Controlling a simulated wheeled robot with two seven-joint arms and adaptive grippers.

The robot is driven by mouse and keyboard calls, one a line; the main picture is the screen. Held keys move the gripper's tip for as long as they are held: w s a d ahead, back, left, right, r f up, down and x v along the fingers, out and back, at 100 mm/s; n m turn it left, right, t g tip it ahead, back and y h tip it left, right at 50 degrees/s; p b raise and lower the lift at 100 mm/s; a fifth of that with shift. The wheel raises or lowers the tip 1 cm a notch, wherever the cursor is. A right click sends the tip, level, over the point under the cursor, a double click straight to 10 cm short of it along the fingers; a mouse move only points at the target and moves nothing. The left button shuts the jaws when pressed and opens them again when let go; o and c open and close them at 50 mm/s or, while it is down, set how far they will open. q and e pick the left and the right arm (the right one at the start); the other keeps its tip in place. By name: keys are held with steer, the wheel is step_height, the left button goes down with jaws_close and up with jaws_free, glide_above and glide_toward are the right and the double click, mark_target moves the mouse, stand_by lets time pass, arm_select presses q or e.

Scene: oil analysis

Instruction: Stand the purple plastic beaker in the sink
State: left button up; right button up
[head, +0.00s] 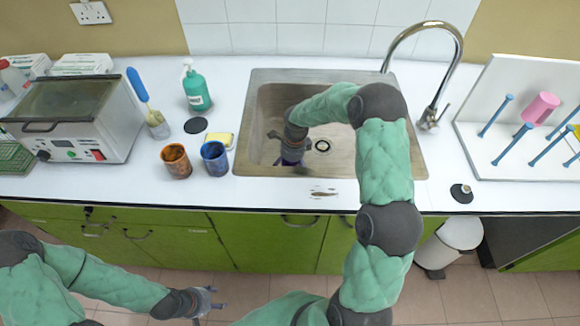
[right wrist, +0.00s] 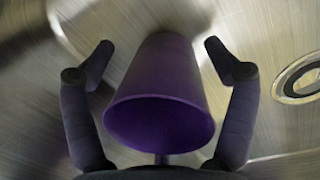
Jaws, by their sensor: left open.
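The purple beaker (right wrist: 160,95) is in the right wrist view, its wide mouth toward the camera and its narrower base toward the metal of the sink (head: 262,122). I cannot tell whether the base rests flat on the sink floor. My right gripper (right wrist: 160,62) has its fingers spread on both sides of the beaker, with gaps between. In the head view my right gripper (head: 292,152) is down in the left part of the sink, and mostly hides the beaker. My left gripper (head: 208,300) is open and empty, low in front of the cabinets.
The drain (head: 323,146) lies right of the right gripper. The tap (head: 436,100) rises behind the sink's right side. Two dark-stained cups (head: 176,160) (head: 215,158) and a sponge (head: 219,139) stand left of the sink. A drying rack (head: 500,115) with a pink beaker (head: 540,108) is at right.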

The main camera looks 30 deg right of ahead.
step_height(320, 180, up, 12)
steer(key=d+p, duration=0.1)
steer(key=p, duration=0.3)
steer(key=shift+p, duration=0.35)
steer(key=shift+s+d+r, duration=0.1)
steer(key=shift+r, duration=0.1)
